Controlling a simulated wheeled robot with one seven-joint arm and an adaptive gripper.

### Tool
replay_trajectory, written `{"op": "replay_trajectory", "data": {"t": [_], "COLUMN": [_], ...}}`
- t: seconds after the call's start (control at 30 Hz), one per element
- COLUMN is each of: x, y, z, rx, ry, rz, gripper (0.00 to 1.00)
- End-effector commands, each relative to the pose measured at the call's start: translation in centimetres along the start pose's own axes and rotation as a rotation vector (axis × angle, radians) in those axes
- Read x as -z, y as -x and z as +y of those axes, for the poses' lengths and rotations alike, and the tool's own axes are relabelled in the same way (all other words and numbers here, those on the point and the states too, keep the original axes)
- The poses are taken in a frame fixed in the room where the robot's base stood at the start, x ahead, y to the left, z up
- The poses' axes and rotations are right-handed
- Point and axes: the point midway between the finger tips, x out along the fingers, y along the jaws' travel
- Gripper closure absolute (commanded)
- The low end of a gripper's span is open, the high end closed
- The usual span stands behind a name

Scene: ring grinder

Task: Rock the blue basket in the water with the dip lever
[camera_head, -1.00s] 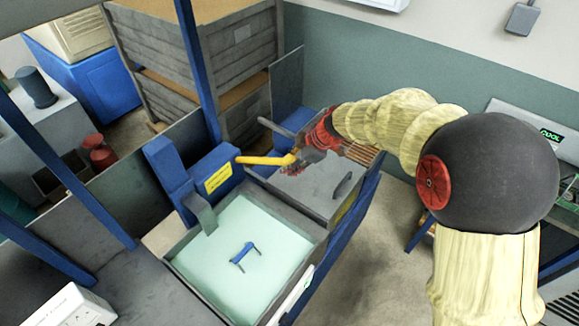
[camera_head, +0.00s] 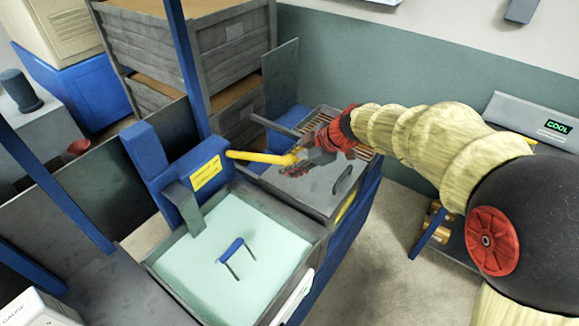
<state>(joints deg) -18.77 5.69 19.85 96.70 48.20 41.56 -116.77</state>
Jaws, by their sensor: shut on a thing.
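The dip lever (camera_head: 262,157) is a yellow bar that runs right from a blue housing (camera_head: 198,172) with a yellow label. My gripper (camera_head: 303,157) is shut on the lever's right end, above the grey lid beside the tank. The water tank (camera_head: 312,243) is an open grey box with pale green water (camera_head: 205,262). Of the basket, a blue handle (camera_head: 235,247) with two dark legs shows at the water surface. I cannot make out the rest of the basket under the water.
A grey cover with a dark handle (camera_head: 343,180) lies right of the lever. Wooden crates (camera_head: 232,45) stand behind. A blue post (camera_head: 187,70) rises behind the housing. A bench with a green "COOL" display (camera_head: 556,127) is at the right. Open floor lies at front right.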

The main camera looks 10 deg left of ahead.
Motion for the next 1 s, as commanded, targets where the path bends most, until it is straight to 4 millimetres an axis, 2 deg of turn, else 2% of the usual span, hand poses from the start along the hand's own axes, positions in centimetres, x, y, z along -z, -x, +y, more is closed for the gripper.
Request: {"op": "replay_trajectory", "data": {"t": [0.03, 0.33, 0.83, 0.87, 1.0], "x": [-0.8, -2.5, -2.8, -2.8, -2.7], "y": [-0.7, -1.8, -1.8, -1.8, -1.8], "z": [-0.5, -1.6, -2.0, -2.0, -1.9], "rx": [0.000, -0.003, 0.000, 0.000, -0.001], "ry": [0.000, 0.000, 0.000, 0.000, 0.000], "rz": [0.000, 0.005, 0.005, 0.005, 0.006], "gripper": [1.00, 1.00, 1.00, 0.65, 0.57]}}
